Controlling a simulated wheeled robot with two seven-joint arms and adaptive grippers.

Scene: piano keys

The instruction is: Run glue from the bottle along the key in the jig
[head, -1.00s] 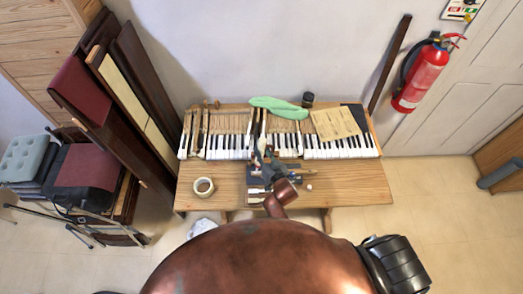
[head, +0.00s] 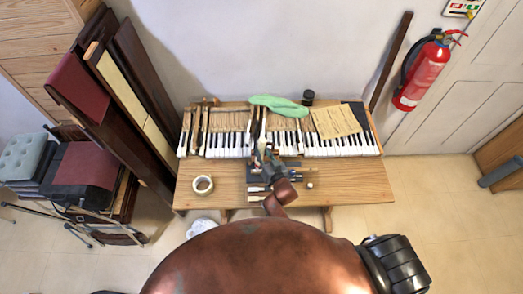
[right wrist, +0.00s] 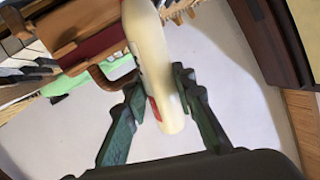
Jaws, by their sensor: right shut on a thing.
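My right gripper (head: 268,160) is over the middle front of the bench, near the piano keys. In the right wrist view, its green fingers (right wrist: 158,98) are shut on a cream bottle (right wrist: 150,55) with a red mark on its side. The bottle runs off the top of that view, so its tip is out of sight. My left gripper is not in view.
A keyboard (head: 340,146) spans the back of the wooden bench (head: 350,188). A green cloth (head: 278,105), a paper sheet (head: 335,121) and a dark jar (head: 308,97) lie behind. A tape roll (head: 203,185) sits at left. The bench's right front is mostly clear.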

